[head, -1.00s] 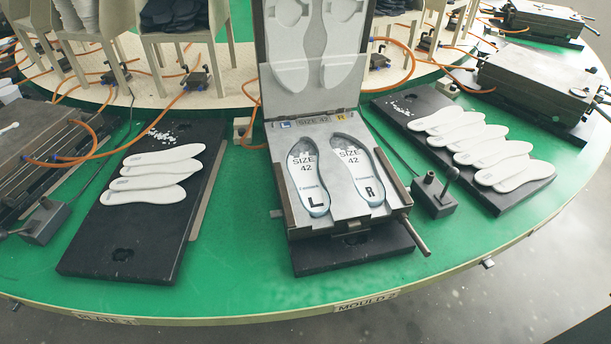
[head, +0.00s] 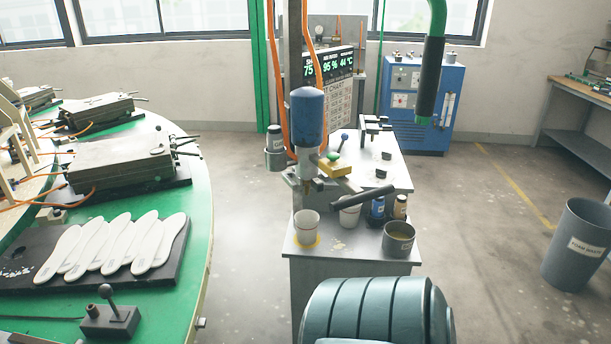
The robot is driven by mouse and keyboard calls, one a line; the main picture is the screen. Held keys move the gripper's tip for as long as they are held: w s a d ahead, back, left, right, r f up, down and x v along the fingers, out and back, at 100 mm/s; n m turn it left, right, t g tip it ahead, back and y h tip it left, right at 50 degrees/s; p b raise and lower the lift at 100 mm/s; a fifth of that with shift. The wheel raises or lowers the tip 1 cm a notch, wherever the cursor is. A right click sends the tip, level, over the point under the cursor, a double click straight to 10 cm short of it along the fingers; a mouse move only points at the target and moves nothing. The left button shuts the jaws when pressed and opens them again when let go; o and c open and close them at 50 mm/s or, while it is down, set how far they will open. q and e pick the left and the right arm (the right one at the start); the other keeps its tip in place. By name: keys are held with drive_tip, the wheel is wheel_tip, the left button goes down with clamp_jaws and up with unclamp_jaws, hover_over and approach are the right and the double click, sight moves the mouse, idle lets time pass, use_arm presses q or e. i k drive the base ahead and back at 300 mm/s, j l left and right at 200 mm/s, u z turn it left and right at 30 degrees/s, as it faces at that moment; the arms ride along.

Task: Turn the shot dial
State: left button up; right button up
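A pouring station with a blue-topped mixing head (head: 308,118) and orange hoses stands right of the green carousel. Behind it is a dark display (head: 328,66) with green figures, "95 %" and "44 °C" among them, over a chart. I cannot make out which part is the shot dial; no marked dial is legible. Neither of my grippers is in view.
White cups (head: 306,226), small bottles and a grey pot (head: 398,240) stand on the station's lower shelf (head: 340,252). A black-gripped green handle (head: 430,80) hangs at upper right. The carousel (head: 195,230) fills the left; a foam-waste bin (head: 577,245) stands right, with open floor before it.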

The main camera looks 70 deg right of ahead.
sight(381, 173)
drive_tip(key=z, duration=2.55)
drive_tip(key=i+l+u, duration=0.1)
drive_tip(key=l, duration=0.3)
drive_tip(key=i+l, duration=0.3)
drive_tip(key=i+l+u, duration=0.15)
drive_tip(key=l, duration=0.35)
drive_tip(key=i+l, duration=0.15)
drive_tip(key=l, duration=0.3)
drive_tip(key=i+l+u, duration=0.15)
drive_tip(key=l, duration=0.3)
drive_tip(key=i+l+u, duration=0.1)
drive_tip(key=l, duration=0.35)
drive_tip(key=i+l, duration=0.2)
drive_tip(key=l, duration=0.25)
drive_tip(key=i+l+u, duration=0.15)
drive_tip(key=l, duration=0.3)
drive_tip(key=k, duration=0.05)
